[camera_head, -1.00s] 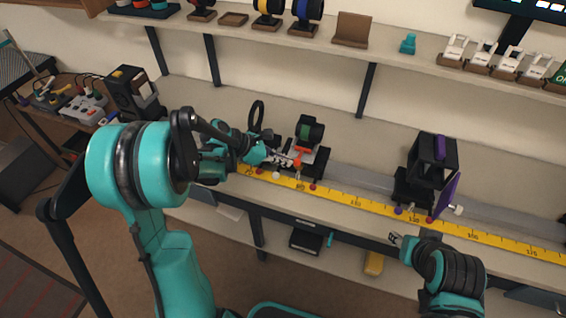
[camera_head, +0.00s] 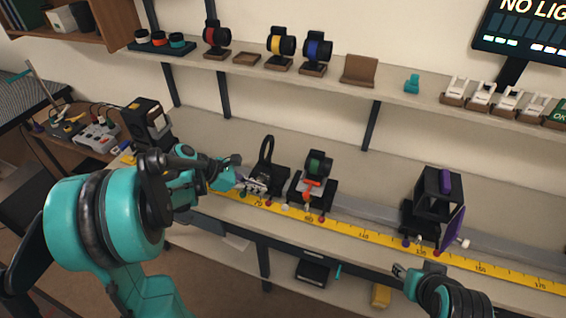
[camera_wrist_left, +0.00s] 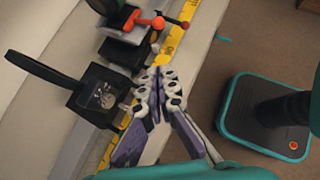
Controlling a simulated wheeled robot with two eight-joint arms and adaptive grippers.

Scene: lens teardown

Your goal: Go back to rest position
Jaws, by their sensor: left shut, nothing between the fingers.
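My left gripper (camera_head: 262,185) is shut and empty at the front of the bench rail, just in front of the black ring holder (camera_head: 267,158). In the left wrist view its fingertips (camera_wrist_left: 158,76) meet beside the holder's black base (camera_wrist_left: 100,92); whether they touch it I cannot tell. The green-lens carriage (camera_head: 316,172) with an orange lever stands to the right of the gripper, apart from it. My right gripper (camera_head: 399,270) is at the lower right, in front of the bench edge; its jaws are too small to read.
A yellow ruler (camera_head: 345,233) runs along the bench front. A black holder with a purple plate (camera_head: 434,205) stands at right, a black lamp box (camera_head: 148,122) at left. The upper shelf (camera_head: 340,88) carries lens holders. Free room lies in front of the bench.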

